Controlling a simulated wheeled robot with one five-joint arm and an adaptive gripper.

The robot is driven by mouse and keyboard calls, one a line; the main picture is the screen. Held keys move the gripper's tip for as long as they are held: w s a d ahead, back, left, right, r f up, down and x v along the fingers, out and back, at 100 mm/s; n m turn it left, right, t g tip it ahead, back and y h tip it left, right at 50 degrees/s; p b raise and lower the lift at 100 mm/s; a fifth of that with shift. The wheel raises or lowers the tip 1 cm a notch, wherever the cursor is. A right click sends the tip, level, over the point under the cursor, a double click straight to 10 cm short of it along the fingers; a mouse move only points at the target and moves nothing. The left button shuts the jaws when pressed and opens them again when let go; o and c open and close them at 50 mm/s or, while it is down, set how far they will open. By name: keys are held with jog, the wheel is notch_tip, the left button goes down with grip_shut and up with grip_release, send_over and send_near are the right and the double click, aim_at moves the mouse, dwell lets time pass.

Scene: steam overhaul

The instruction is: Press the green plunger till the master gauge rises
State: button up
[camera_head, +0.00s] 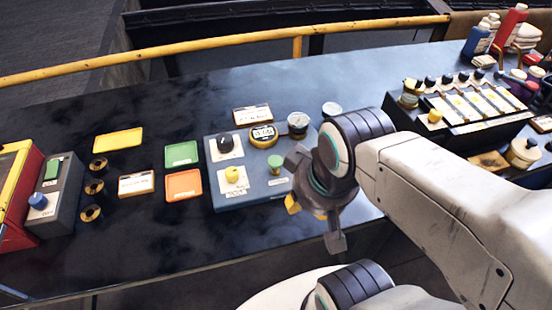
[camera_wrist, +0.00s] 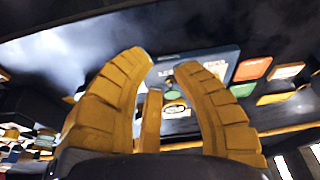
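The green plunger (camera_head: 275,162) stands upright on the right front part of a blue-grey panel (camera_head: 246,199) in the head view.
A black knob (camera_head: 225,143) and a yellow knob (camera_head: 233,175) sit beside the plunger on the panel. Green (camera_head: 182,154) and orange (camera_head: 184,185) plates lie left. A switch box (camera_head: 62,195) stands far left. A crowded rack (camera_head: 470,115) stands right.

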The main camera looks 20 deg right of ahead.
grip_shut()
jog(key=shift+c, duration=1.9)
grip_release()
